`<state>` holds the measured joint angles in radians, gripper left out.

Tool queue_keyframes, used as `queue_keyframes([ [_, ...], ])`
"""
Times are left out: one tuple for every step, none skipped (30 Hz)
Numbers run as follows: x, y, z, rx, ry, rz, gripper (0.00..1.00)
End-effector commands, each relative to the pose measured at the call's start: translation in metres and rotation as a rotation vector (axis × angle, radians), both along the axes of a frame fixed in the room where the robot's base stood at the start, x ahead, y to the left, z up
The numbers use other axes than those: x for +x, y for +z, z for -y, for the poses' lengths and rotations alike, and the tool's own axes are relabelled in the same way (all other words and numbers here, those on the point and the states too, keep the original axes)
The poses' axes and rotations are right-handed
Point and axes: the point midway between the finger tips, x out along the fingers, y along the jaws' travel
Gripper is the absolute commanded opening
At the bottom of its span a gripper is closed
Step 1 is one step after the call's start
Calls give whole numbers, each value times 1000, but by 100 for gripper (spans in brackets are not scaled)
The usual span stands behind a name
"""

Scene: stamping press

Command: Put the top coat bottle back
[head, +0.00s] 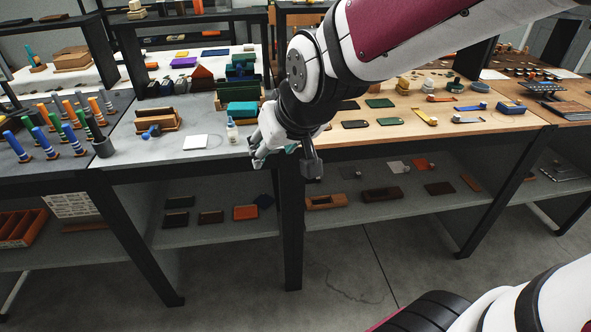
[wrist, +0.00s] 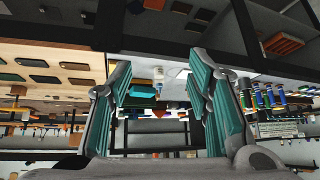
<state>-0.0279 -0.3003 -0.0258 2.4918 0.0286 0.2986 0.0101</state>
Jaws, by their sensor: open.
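A small pale bottle (head: 232,131), which looks like the top coat bottle, stands upright on the grey table beside a white square pad (head: 195,142). My gripper (head: 262,152) is just right of the bottle in the head view, near the table's front edge, apart from it. In the wrist view my gripper (wrist: 158,78) is open, with two teal-padded fingers spread wide and nothing held between them.
A teal box (head: 242,109) stands behind the bottle. A wooden holder (head: 160,122) is to its left. The grey table meets a wooden table (head: 470,130) with several small items. A lower shelf (head: 215,232) holds trays. The floor in front is clear.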

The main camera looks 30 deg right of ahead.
Motion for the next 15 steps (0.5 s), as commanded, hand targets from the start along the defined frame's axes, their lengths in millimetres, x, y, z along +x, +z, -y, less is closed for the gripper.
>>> queue_keyframes([
  [-26, 8, 1, -2, 4, -38, 46],
  [-41, 9, 1, -4, 7, -69, 46],
  [-62, 12, 2, -6, 10, -108, 46],
  [-77, 13, 2, -8, 13, -138, 46],
  [-92, 14, 2, -11, 15, -166, 46],
  [-111, 15, 3, -14, 18, -202, 46],
  [-124, 16, 3, -16, 19, -227, 46],
  [-137, 16, 4, -18, 20, -250, 46],
  [-152, 17, 4, -21, 21, -278, 46],
  [-161, 17, 5, -23, 23, -297, 46],
  [-170, 17, 5, -25, 23, -313, 46],
  [-179, 17, 5, -26, 24, -332, 46],
  [-185, 17, 6, -26, 24, -343, 46],
  [-190, 17, 6, -27, 23, -353, 46],
  [-194, 16, 6, -28, 24, -362, 46],
])
